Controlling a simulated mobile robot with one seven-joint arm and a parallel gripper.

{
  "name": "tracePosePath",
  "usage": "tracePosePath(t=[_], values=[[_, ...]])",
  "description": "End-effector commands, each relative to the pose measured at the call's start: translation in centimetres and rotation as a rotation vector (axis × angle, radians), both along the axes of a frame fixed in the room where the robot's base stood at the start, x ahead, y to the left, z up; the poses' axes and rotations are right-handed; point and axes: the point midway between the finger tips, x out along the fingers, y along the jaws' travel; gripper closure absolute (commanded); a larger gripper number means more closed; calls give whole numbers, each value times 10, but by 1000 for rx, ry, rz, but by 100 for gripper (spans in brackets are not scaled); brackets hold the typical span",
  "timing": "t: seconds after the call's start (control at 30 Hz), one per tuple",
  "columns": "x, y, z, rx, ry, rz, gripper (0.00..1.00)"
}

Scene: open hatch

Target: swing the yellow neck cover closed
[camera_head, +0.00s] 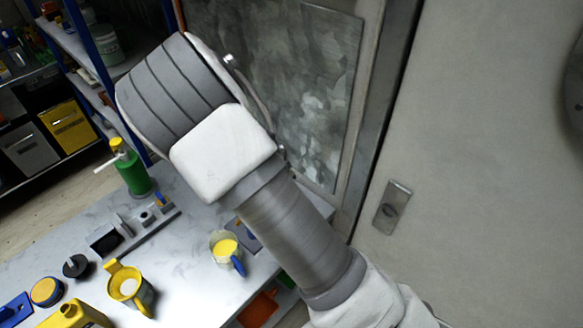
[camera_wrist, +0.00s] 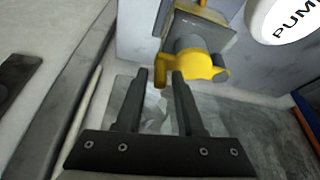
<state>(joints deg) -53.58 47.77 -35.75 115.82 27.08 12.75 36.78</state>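A yellow cover (camera_wrist: 192,68) sits at a grey round neck (camera_wrist: 188,43) on a grey square plate in the upper middle of the wrist view. A yellow tab sticks out at its right. I cannot tell how far the cover is swung. My gripper (camera_wrist: 160,76) is open, its two dark fingers apart with nothing seen between them. The fingertips point at the cover's lower left side; the right one looks close to it, but contact cannot be told. In the head view, my arm crosses the middle, and neither my gripper nor the cover can be made out.
A white round sign (camera_wrist: 285,20) reading "PUM…" is at the wrist view's upper right. In the head view, a workbench (camera_head: 195,290) holds a green bottle (camera_head: 135,174), a yellow-rimmed jug (camera_head: 130,288) and a cup (camera_head: 225,248). A grey wall panel (camera_head: 470,150) stands at right.

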Motion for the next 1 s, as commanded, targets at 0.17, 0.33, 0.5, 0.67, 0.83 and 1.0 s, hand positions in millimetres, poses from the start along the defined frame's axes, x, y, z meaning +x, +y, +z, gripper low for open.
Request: tracePosePath(t=[0.17, 0.33, 0.5, 0.67, 0.83, 1.0], values=[[0, 0, 0, 0, 0, 0, 52], [0, 0, 0, 0, 0, 0, 52], [0, 0, 0, 0, 0, 0, 52], [-3, 2, 8, 0, 0, 2, 52], [-7, 5, 21, 1, -2, 2, 52], [-11, 8, 33, 0, -1, 4, 52]])
